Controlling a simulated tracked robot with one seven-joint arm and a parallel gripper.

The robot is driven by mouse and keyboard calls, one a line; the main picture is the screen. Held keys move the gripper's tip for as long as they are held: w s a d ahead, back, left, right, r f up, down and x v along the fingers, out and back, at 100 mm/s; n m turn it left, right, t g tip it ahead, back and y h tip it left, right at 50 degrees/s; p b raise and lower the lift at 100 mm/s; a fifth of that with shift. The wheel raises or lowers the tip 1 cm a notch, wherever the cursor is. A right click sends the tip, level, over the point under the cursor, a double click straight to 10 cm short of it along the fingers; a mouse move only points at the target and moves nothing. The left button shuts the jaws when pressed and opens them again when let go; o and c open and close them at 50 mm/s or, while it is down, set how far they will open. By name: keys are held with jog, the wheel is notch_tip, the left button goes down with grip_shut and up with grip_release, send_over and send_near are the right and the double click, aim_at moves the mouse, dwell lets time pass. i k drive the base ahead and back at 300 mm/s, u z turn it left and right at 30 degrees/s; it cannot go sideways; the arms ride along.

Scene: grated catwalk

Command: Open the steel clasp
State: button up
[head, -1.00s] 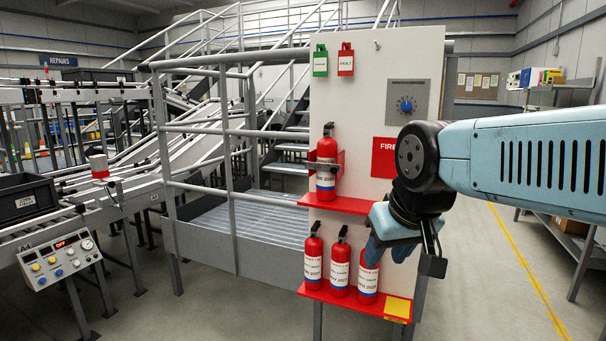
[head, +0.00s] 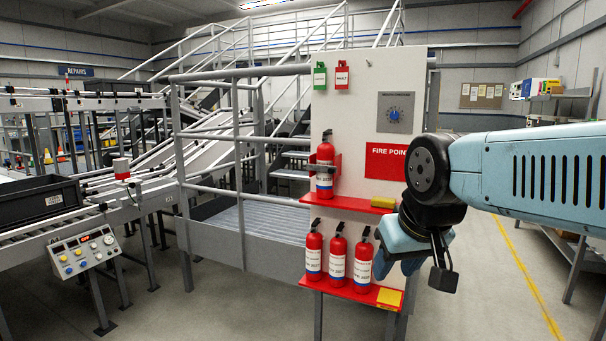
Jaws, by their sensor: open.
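A red extinguisher (head: 324,178) stands upright on the upper red shelf (head: 352,203) of a white panel. A dark band with a small grey piece, apparently the steel clasp (head: 322,166), crosses its upper body in a red bracket (head: 338,162). The clasp is too small to tell whether it is fastened. My gripper (head: 384,266) is open, to the right of and below the clasp, well apart from it. It hangs in front of the panel's right edge, near the lower shelf. Its fingers are partly hidden by its own body.
Several extinguishers (head: 337,259) stand on the lower red shelf (head: 345,287). A yellow block (head: 383,202) lies on the upper shelf's right end. Green (head: 320,77) and red (head: 342,77) tags hang above. A railing (head: 239,165) and conveyor are left; floor is open at right.

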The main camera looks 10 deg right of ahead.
aim_at(331, 169)
jog(key=z, duration=0.2)
jog(key=i, duration=0.9)
jog(key=u, duration=0.1)
